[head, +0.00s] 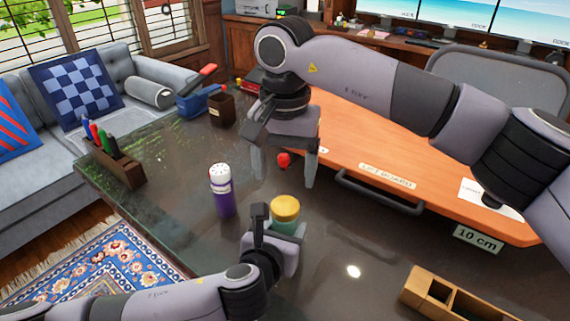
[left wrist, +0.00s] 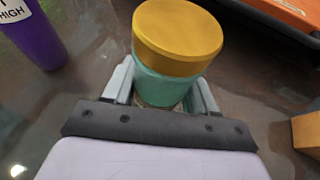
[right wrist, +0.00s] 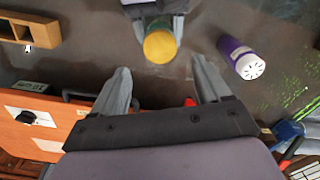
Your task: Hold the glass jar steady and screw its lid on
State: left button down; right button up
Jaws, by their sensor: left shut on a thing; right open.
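The glass jar (head: 286,227) is greenish and stands upright on the dark table. A yellow lid (head: 285,208) sits level on top of it; how tightly it is threaded cannot be told. My left gripper (head: 272,238) is shut around the jar's body, below the lid. In the left wrist view the jar (left wrist: 160,88) is between the fingers and the lid (left wrist: 178,35) is above them. My right gripper (head: 284,181) is open and empty, apart from the lid and behind it. In the right wrist view the lid (right wrist: 159,45) shows beyond the open fingers.
A purple shaker (head: 222,192) stands left of the jar. An orange lift board (head: 390,150) with a black handle is behind and right. A small red object (head: 284,160) shows between the right fingers. A wooden box (head: 455,300) is front right. Pen holder (head: 120,163) at left.

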aim_at(285, 205)
notch_tip(285, 205, down, 8)
jog(key=shift+r, duration=0.1)
dwell(0.4)
